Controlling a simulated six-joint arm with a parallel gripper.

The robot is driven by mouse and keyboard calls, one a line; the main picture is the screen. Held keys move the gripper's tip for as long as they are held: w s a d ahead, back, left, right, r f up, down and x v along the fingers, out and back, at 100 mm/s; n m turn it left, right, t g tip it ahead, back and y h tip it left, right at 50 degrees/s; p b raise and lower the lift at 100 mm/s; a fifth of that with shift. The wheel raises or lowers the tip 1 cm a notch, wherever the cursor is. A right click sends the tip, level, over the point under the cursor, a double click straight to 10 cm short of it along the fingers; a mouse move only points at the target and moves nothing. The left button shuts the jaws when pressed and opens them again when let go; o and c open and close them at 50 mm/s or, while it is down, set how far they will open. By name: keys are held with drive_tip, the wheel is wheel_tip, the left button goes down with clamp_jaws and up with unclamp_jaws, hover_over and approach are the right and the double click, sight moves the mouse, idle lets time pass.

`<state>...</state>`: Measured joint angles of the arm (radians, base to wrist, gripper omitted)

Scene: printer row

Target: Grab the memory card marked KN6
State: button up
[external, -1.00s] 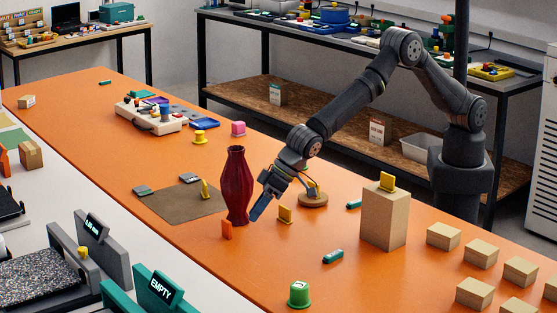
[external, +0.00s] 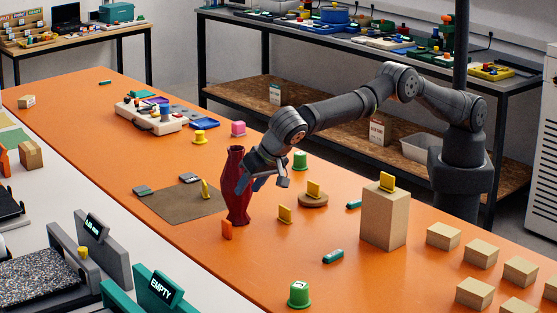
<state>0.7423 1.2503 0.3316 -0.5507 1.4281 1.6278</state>
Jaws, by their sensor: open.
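No KN6 marking is legible, so I cannot tell which piece is the memory card. Small upright yellow card-like pieces stand on the tall tan block (external: 387,181), on a round wooden disc (external: 313,188), on the orange table (external: 284,213) and on the brown mat (external: 205,189). An orange upright piece (external: 227,230) stands in front of the dark red vase (external: 238,208). My gripper (external: 262,184) is open with nothing seen between its fingers. It is above the table at the vase's right side, overlapping the vase in the view; contact cannot be told.
The brown mat (external: 170,207) also bears two grey pieces. Green pieces (external: 299,294) (external: 300,161) and teal pieces (external: 333,257) lie around the right half. Several tan blocks (external: 443,236) line the right edge. The table's middle front is clear.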

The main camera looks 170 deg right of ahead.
sight(228, 221)
drive_tip(key=x, duration=1.3)
drive_tip(key=shift+d, duration=0.1)
clamp_jaws()
